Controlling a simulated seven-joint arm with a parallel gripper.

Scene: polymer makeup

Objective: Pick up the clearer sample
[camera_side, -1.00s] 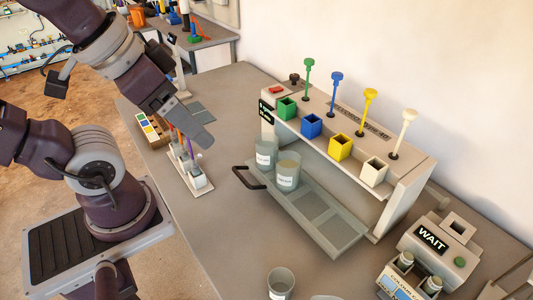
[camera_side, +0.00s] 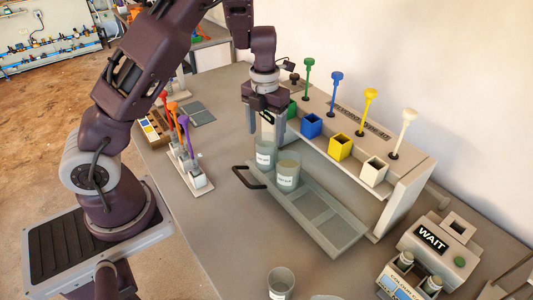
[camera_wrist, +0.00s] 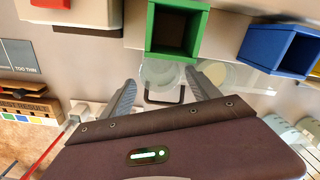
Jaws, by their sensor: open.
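Two labelled beakers stand side by side at the left end of the grey tray (camera_side: 318,215). The left beaker (camera_side: 264,156) looks pale grey; the right beaker (camera_side: 287,174) looks slightly yellowish. Which is clearer is hard to tell at this size. My gripper (camera_side: 267,132) is open and empty, pointing down above the left beaker. In the wrist view, the left beaker (camera_wrist: 160,74) shows between the fingers of my gripper (camera_wrist: 159,80), and the right beaker (camera_wrist: 213,72) is partly hidden by the right finger.
The dispenser rack with green, blue (camera_side: 311,125), yellow (camera_side: 341,147) and white (camera_side: 373,172) boxes stands close behind the beakers. The tray has a black handle (camera_side: 249,177). A rack of coloured tools (camera_side: 187,170) is at left. Another cup (camera_side: 281,283) and a WAIT machine (camera_side: 433,238) stand in front.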

